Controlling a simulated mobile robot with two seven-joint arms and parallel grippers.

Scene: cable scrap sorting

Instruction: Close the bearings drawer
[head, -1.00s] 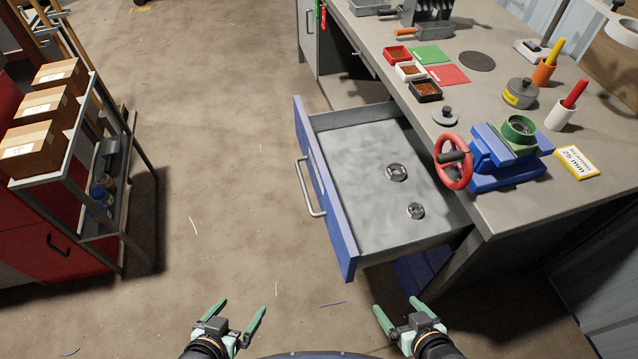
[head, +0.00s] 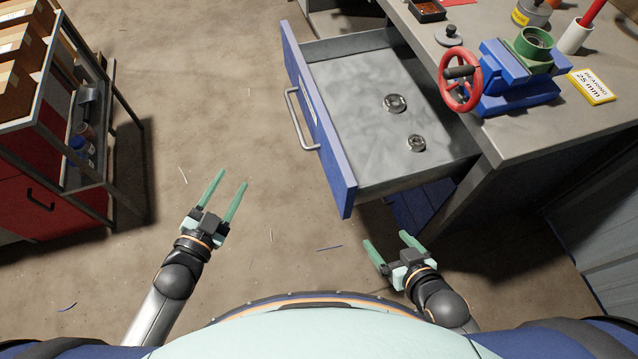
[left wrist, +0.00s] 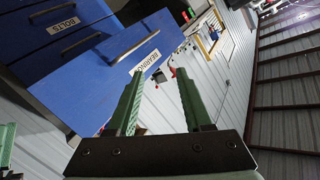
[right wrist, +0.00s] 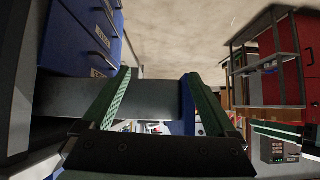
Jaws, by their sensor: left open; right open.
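The bearings drawer (head: 345,175) is pulled out from under the bench, with a blue front, a silver bar handle (head: 299,118) and two metal bearings (head: 395,103) inside. In the left wrist view its blue front (left wrist: 115,65) carries a label reading BEARING. My left gripper (head: 227,180) is open and empty, left of and below the drawer front, apart from it. My right gripper (head: 386,240) is open and empty, below the drawer's near end. In the right wrist view the grey drawer side (right wrist: 150,98) shows between and beyond its fingers.
The bench (head: 530,135) holds a blue vise (head: 510,85) with a red handwheel and a yellow bearing sign (head: 594,86). A shelf rack (head: 100,130) with boxes stands at the left. The floor between rack and drawer is clear apart from small scraps.

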